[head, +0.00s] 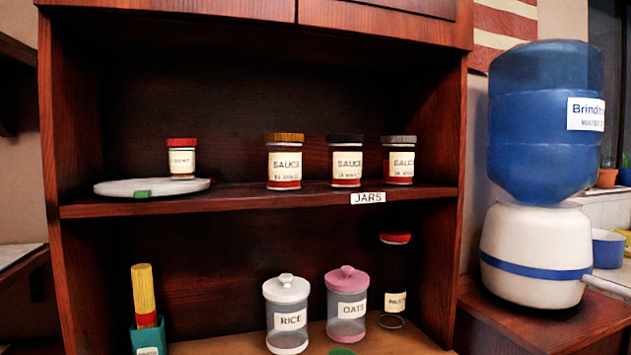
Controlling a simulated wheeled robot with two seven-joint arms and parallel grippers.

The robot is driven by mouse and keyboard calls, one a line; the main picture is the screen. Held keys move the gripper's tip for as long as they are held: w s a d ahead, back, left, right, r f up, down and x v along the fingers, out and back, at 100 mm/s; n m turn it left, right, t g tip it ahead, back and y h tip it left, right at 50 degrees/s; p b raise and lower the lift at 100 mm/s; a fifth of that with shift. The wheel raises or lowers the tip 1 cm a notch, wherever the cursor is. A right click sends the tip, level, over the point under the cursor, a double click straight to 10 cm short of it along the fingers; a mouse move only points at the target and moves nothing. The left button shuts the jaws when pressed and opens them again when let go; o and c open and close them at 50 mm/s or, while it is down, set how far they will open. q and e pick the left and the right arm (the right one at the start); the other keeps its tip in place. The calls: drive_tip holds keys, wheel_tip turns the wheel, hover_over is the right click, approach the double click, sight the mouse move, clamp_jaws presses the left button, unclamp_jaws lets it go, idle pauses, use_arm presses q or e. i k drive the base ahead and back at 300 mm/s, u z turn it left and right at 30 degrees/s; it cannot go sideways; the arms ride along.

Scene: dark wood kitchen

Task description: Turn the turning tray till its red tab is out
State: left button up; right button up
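The turning tray (115,188) is a pale grey round disc on the left of the upper shelf. A green tab (142,194) shows at its front edge, facing me. Neither of my grippers is in view.
Three sauce jars (285,165) stand right of the tray on the upper shelf (230,201). Below are a rice canister (287,315), an oats canister (346,305), a dark bottle (396,265) and a teal holder (148,338). A water dispenser (535,255) stands right.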

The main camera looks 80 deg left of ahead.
sight(141, 188)
drive_tip(key=i, duration=0.95)
drive_tip(key=u, duration=1.55)
drive_tip(key=k, duration=1.05)
drive_tip(key=u, duration=1.75)
drive_tip(key=i, duration=0.5)
drive_tip(key=z, duration=0.05)
